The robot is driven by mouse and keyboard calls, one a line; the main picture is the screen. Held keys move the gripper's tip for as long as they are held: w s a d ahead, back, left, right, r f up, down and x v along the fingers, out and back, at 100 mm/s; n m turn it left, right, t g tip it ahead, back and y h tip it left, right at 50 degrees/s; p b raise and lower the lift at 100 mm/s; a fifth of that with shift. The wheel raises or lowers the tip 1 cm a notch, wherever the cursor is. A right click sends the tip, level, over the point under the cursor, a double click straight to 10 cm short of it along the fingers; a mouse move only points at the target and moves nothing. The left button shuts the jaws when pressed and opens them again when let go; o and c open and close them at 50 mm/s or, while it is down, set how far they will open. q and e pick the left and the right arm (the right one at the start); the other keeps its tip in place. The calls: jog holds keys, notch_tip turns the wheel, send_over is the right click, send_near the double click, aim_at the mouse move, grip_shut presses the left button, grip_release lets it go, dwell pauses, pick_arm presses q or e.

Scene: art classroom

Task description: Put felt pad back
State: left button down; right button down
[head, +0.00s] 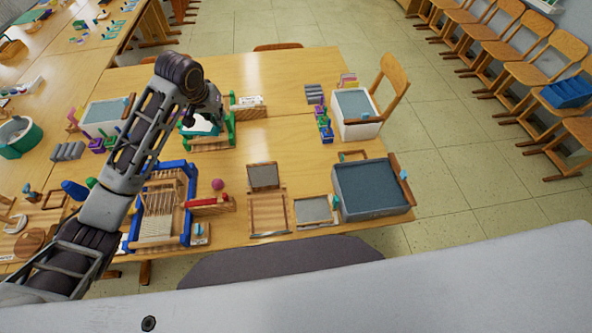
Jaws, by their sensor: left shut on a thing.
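My left gripper (203,116) is over the middle of the near table, at the green frame (232,128). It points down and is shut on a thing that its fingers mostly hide. A pale, teal-edged flat piece (201,128) shows right under the fingers and seems to be the felt pad. I cannot tell whether it touches the frame. My right gripper is not in view.
A blue-framed loom (189,202) stands in front of the gripper. Grey-filled tubs (372,190) (361,131) stand at the right. Wooden frames (269,214) lie along the front edge. A chair (392,80) stands at the right edge. The table's back is mostly clear.

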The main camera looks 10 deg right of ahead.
pick_arm(q)
jog(key=shift+s+a+r+n+b, duration=0.15)
jog(key=shift+a+r+n+b, duration=0.25)
jog(key=shift+a+r, duration=0.15)
jog(key=s+a+f+b, duration=0.2)
jog(key=s+f+b, duration=0.2)
jog(key=f, duration=0.6)
jog(key=s+a+f+n+y+b, duration=0.1)
jog(key=s+a+f+b, duration=0.2)
jog(key=s+f, duration=0.5)
notch_tip(320, 180, down, 2)
jog(key=shift+s+a+n+b, duration=0.15)
jog(key=shift+a+n+b, duration=0.15)
jog(key=shift+b, duration=0.1)
